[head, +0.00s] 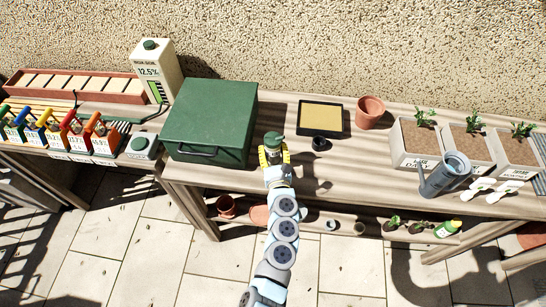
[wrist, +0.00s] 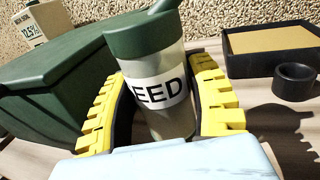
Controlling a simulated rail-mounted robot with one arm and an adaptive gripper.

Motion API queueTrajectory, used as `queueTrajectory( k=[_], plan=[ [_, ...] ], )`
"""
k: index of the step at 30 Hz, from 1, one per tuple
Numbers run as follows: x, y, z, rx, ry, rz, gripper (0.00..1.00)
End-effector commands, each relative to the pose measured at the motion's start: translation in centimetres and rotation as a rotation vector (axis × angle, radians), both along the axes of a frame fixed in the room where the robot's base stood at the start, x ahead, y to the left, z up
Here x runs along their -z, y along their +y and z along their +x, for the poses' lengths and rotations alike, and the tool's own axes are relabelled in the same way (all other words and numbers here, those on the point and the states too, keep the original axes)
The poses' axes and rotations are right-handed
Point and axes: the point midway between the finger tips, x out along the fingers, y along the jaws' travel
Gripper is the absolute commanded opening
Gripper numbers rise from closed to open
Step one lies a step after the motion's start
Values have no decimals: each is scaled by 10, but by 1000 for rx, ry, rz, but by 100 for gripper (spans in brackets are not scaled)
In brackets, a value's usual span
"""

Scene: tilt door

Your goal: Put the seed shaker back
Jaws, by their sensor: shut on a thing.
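The seed shaker (wrist: 165,95) has a clear body, a dark green lid with a spout, and a white label reading "EED". My gripper (wrist: 165,105) is shut on it, with yellow ribbed fingers on both sides of its body. In the head view my gripper (head: 273,156) is at the front of the bench, just right of the green box, and the shaker's green lid (head: 273,139) shows above the fingers. The green box (head: 212,112) has a closed front with a dark handle (head: 196,152). Whether the shaker's base touches the bench is hidden.
A black tray with a tan surface (head: 321,117), a small black cup (head: 320,143) and a terracotta pot (head: 369,112) stand to the right. Planters (head: 418,160) and a grey watering can (head: 446,174) are further right.

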Motion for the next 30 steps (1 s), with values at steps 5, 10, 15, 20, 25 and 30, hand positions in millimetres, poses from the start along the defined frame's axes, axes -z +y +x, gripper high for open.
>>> queueTrajectory(
  k=[5, 10, 15, 20, 25, 30],
  plan=[
    [9, 0, 7, -1, 0, 0, 18],
    [30, -1, 9, 1, 0, 0, 18],
    [40, -1, 9, 2, 0, -1, 18],
    [39, -1, 9, 2, -1, -1, 18],
    [41, -1, 9, 2, 0, 0, 18],
    [43, 0, 8, 1, 0, -1, 70]
  ],
)
